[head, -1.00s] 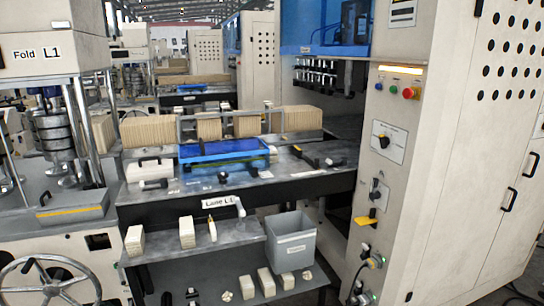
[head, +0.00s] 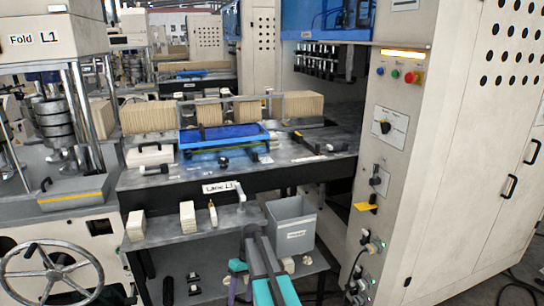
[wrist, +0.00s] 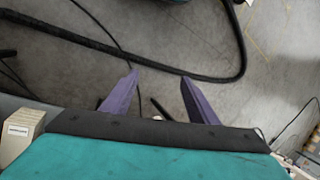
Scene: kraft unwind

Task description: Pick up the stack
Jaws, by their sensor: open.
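Long rows of tan stacks stand on the machine table, one at left (head: 147,117) and one at right (head: 303,104), with shorter ones between. Two small cream stacks, a left one (head: 136,226) and a right one (head: 188,217), stand on the shelf below. I cannot tell which stack is the task's. My gripper (wrist: 160,76) shows in the wrist view as two purple fingers, open and apart, with only floor and cable seen between them. A labelled cream stack (wrist: 20,131) is at the left edge there, outside the fingers. In the head view my arm covers part of the lower shelf.
A grey bin (head: 291,228) stands at the shelf's right end. A blue tray (head: 225,138) lies on the machine table. The control cabinet (head: 455,150) closes off the right side. Black cables (wrist: 235,45) lie on the floor in the wrist view.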

